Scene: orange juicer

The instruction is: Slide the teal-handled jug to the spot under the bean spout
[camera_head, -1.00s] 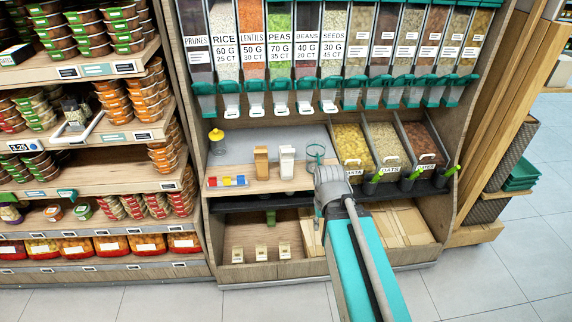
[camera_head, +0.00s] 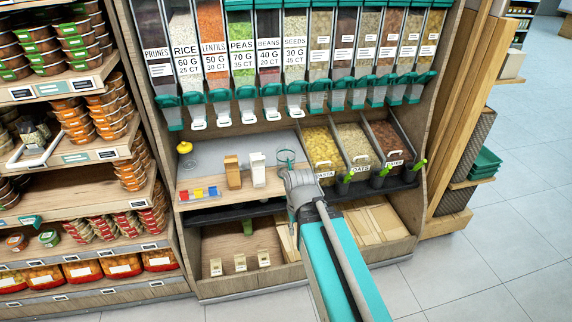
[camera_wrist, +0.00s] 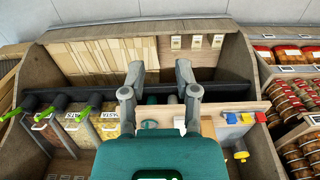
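The teal-handled jug (camera_head: 287,155) stands on the wooden counter in the head view. The bean spout (camera_head: 271,90) is a teal dispenser mouth under the BEANS bin (camera_head: 269,57), above and slightly left of the jug.
A brown carton (camera_head: 233,173) and a white carton (camera_head: 257,170) stand left of the jug. Open bins of pasta (camera_head: 322,149), oats and another dry food stand to its right. A yellow-topped item (camera_head: 185,148) and coloured blocks (camera_head: 199,192) lie farther left. Grey counter behind the cartons is clear.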

